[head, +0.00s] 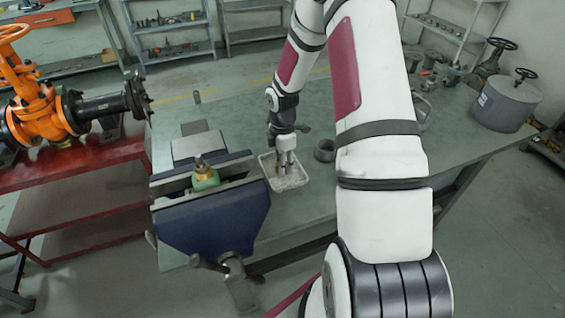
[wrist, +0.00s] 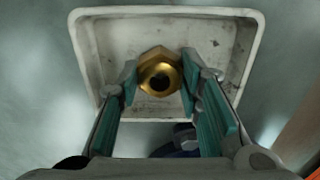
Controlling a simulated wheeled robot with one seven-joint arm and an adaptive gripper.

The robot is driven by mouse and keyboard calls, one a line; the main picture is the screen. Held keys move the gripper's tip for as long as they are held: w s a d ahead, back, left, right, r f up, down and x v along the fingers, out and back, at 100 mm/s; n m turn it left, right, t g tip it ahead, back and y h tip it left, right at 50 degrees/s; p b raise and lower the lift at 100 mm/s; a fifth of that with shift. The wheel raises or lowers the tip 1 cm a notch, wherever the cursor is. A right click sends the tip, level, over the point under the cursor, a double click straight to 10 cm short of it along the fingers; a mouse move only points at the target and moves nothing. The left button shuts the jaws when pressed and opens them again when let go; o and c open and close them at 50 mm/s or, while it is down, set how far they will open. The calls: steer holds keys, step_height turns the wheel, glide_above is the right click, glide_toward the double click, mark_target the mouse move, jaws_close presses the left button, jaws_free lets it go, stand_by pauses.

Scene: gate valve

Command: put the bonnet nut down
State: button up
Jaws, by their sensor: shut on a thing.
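The brass bonnet nut (wrist: 159,72) is hexagonal with a dark round hole, seen end-on in the wrist view. My gripper (head: 286,168) is shut on it, one teal-padded finger on each side. The nut is over the floor of a shallow, scuffed white tray (wrist: 165,11); I cannot tell whether it touches the floor. In the head view, the tray (head: 302,184) lies on the bench just right of the vice, and my fingers point down into it. The nut is hidden there.
A blue vice (head: 210,218) holds a green valve part with a brass top (head: 205,175). A dark ring (head: 325,150) stands right of the tray. A grey cylindrical container (head: 505,104) is at the bench's right end. The grey-green bench (head: 240,115) is clear behind the vice.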

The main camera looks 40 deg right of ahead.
steer(key=shift+f, duration=0.1)
steer(key=o, duration=1.2)
steer(key=shift+o, duration=0.2)
